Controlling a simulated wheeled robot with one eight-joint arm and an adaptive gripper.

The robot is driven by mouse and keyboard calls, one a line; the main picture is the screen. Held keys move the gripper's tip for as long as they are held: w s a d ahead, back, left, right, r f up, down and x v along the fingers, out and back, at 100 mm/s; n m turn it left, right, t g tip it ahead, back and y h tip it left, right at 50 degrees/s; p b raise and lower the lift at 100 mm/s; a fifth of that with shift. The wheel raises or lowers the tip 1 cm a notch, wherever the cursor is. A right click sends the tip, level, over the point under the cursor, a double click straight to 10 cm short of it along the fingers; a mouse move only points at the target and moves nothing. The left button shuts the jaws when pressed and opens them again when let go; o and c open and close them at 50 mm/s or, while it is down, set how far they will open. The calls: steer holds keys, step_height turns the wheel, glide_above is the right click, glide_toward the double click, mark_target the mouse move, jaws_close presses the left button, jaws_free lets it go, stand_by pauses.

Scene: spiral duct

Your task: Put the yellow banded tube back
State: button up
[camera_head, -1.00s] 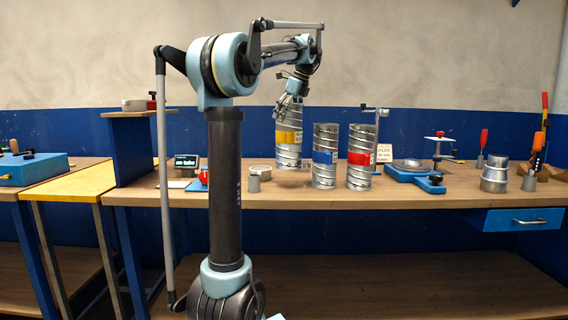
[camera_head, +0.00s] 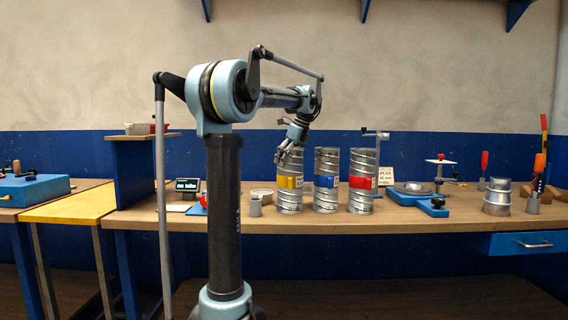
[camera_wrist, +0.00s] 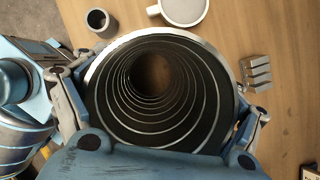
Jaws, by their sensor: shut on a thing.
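The yellow banded tube (camera_head: 289,183) is a silver spiral duct piece standing upright at the left end of a row of tubes on the bench. My gripper (camera_head: 289,152) is at its top rim from above. In the wrist view I look down into the tube's open ribbed mouth (camera_wrist: 160,95), and my gripper's fingers (camera_wrist: 160,118) are shut on it from both sides. The bench top shows through its bore. The tube's base appears to rest on the bench, level with its neighbours.
The blue banded tube (camera_head: 326,181) stands close to the right, then the red banded tube (camera_head: 362,182). A ridged metal block (camera_wrist: 256,74) lies on the bench (camera_head: 420,214).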

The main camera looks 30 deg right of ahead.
steer(key=o, duration=1.8)
steer(key=shift+o, duration=0.2)
steer(key=v, duration=1.2)
steer(key=shift+s, duration=0.1)
